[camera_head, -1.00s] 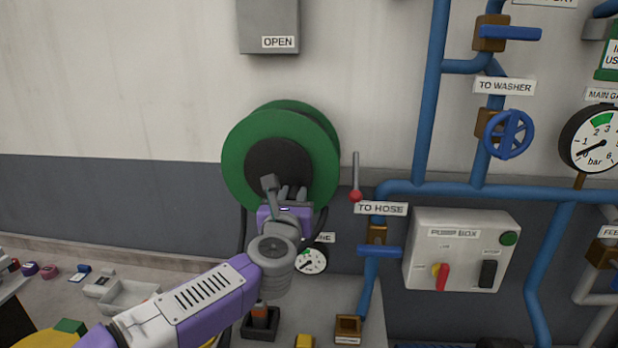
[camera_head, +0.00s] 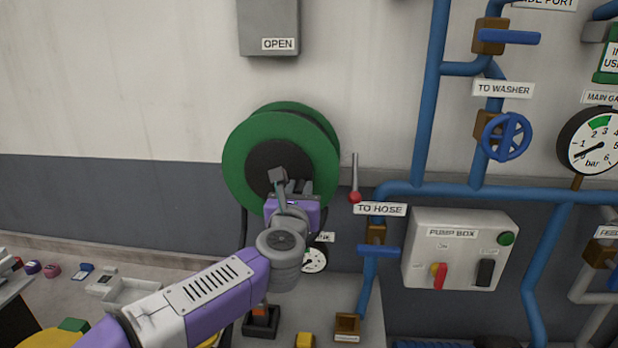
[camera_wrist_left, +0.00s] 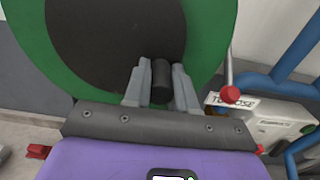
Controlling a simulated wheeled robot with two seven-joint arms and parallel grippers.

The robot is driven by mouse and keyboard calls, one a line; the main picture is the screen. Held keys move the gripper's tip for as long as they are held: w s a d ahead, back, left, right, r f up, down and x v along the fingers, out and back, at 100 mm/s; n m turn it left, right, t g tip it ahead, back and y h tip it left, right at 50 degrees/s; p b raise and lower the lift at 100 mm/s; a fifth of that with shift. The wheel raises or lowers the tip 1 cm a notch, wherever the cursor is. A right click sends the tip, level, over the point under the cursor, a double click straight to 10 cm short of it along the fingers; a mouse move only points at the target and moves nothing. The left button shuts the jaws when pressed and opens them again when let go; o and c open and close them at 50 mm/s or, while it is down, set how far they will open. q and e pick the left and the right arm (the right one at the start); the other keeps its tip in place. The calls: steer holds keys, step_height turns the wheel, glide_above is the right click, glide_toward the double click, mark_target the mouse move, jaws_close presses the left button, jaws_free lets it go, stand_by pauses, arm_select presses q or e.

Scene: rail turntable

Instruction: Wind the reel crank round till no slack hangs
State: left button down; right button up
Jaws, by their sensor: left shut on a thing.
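The green reel (camera_head: 235,160) with a dark round hub (camera_head: 262,160) is mounted on the wall, left of the pipes. My left gripper (camera_head: 301,187) is in front of the hub's lower right. In the left wrist view, its two grey fingers are closed on the dark cylindrical crank handle (camera_wrist_left: 161,82), one on each side. The reel's green rim (camera_wrist_left: 215,30) and dark hub (camera_wrist_left: 110,40) fill the area behind. A dark hose (camera_head: 243,226) hangs below the reel's left side; my arm hides part of that area. My right gripper is not in view.
A red-knobbed lever (camera_head: 355,190) stands just right of the reel. Blue pipes (camera_head: 425,110), a blue valve handle (camera_head: 379,251) and the pump box (camera_head: 460,250) are further right. A small gauge (camera_head: 314,260) is below the reel. The wall left of the reel is clear.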

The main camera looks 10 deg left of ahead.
mark_target(300, 161)
arm_select(q)
steer(key=shift+d+r, duration=0.25)
steer(key=shift+r, duration=0.3)
steer(key=shift+r+p, duration=0.6)
steer(key=shift+r, duration=0.1)
steer(key=shift+r+p, duration=0.5)
steer(key=shift+r, duration=0.15)
steer(key=shift+a, duration=0.1)
steer(key=shift+a+r+p, duration=0.25)
steer(key=shift+r+p, duration=0.2)
steer(key=shift+r, duration=0.15)
